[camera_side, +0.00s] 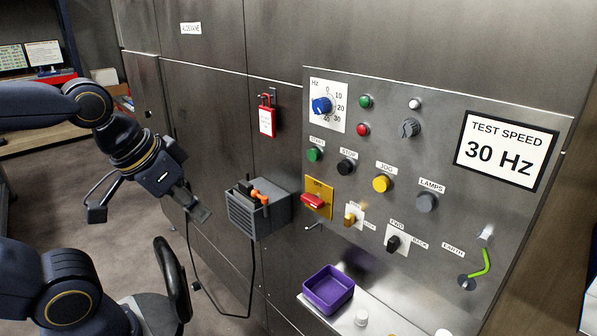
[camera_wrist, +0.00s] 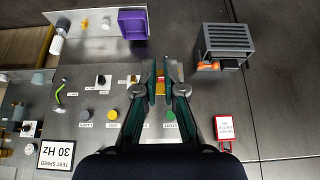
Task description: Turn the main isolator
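The main isolator is a red rotary handle (camera_side: 313,202) on a yellow plate (camera_side: 319,187) marked OFF, low on the left of the control panel. In the side view my gripper (camera_side: 200,214) hangs in the air left of the isolator, apart from it and pointing down toward the panel. In the wrist view my gripper (camera_wrist: 161,72) shows two fingers with a narrow gap between the tips. They are open and empty. The yellow plate (camera_wrist: 176,72) shows behind the fingertips, and part of the isolator is hidden by them.
A grey slatted box (camera_side: 258,212) with black and orange items sticks out between gripper and isolator. A red tag (camera_side: 267,120) hangs above it. Several knobs and buttons surround the isolator. A purple tray (camera_side: 328,288) sits on a shelf below. A key switch (camera_side: 351,217) is close by.

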